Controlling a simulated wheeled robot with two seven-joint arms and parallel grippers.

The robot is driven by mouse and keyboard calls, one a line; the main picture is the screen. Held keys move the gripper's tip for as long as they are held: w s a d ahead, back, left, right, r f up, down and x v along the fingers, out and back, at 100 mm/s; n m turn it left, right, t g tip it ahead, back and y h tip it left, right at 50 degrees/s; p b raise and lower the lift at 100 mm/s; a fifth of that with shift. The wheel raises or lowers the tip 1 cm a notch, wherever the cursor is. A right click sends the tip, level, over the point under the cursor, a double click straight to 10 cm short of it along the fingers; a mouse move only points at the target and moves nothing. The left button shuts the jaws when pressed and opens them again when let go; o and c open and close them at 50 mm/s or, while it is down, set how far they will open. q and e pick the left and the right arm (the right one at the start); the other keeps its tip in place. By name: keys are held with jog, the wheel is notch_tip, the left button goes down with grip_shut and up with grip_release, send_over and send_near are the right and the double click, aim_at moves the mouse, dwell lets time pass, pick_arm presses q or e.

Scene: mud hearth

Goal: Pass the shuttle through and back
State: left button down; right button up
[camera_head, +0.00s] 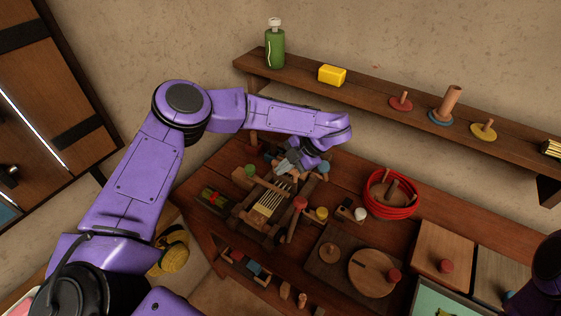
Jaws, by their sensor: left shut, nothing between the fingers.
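A small wooden loom (243,212) with pale warp threads (270,202) stands on the brown table, left of centre. My left arm reaches over from the left, and my left gripper (286,164) is shut and empty at the loom's far side, pointing down. It covers part of the far beam, and I cannot tell whether it touches it. I cannot make out the shuttle for sure; it may be hidden by the gripper or among the small parts by the loom. Part of my right arm shows at the right edge; its gripper is out of view.
A red-rimmed basket (389,212) with wooden pieces stands right of the loom. A round wooden board (368,280) and a square panel (445,245) lie nearer right. A wall shelf (380,96) holds a green bottle (275,48) and a yellow block (332,75).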

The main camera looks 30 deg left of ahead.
aim_at(262, 180)
pick_arm(q)
jog(key=p+x, duration=0.2)
jog(key=x, duration=0.3)
jog(key=shift+s+a+f, duration=0.15)
jog(key=shift+s+a, duration=0.05)
jog(key=shift+a, duration=0.05)
jog(key=a, duration=0.1)
jog(key=a+p, duration=0.1)
jog(key=w+a+p, duration=0.1)
jog(key=shift+a+f, duration=0.25)
jog(key=shift+f, duration=0.05)
jog(key=shift+w+a+f, duration=0.1)
jog(key=shift+a, duration=0.2)
